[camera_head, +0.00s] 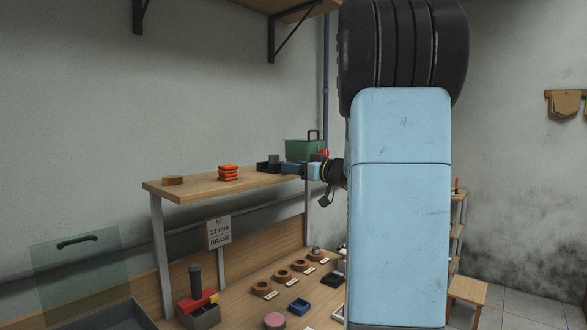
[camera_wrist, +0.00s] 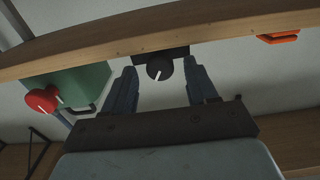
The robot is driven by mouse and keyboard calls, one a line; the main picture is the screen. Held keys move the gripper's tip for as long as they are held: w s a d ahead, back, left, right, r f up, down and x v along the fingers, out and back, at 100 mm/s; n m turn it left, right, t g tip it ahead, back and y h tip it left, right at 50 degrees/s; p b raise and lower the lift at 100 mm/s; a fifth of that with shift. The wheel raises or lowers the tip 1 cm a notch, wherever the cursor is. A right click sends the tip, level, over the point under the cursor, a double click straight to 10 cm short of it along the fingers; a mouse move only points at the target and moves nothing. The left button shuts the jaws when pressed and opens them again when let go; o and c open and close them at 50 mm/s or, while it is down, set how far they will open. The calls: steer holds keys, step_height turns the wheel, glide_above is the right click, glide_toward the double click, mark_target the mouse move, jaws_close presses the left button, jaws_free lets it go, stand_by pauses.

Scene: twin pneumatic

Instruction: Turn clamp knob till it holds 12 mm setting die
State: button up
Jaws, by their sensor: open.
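A black knob with a white pointer line (camera_wrist: 160,68) shows in the wrist view, on the front of a dark block (camera_wrist: 176,51) at the wooden shelf's edge. I take it for the clamp knob. My gripper (camera_wrist: 164,78) is open, with one finger on each side of the knob; I cannot tell whether either touches it. In the head view, my gripper (camera_head: 290,168) is at the front of the small dark fixture (camera_head: 266,168), with a grey block (camera_head: 274,158) on top. I cannot tell whether this block is the 12 mm setting die.
A green box (camera_head: 303,148) stands beside the fixture; a red knob (camera_wrist: 42,99) shows near it. Orange pieces (camera_head: 228,173) and a brown block (camera_head: 173,180) are on the shelf (camera_head: 195,188). Below are brown rings (camera_head: 282,275) and a sign reading 11 mm BRASS (camera_head: 219,232).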

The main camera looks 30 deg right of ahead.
steer(key=shift+w+a, duration=0.25)
steer(key=shift+w, duration=0.35)
steer(key=shift+c, duration=0.3)
steer(key=c, duration=1)
steer(key=shift+d+m, duration=0.1)
steer(key=shift+m, duration=1.5)
steer(key=o, duration=1.1)
steer(key=shift+c, duration=0.2)
steer(key=v, duration=1.3)
steer(key=shift+s, duration=0.4)
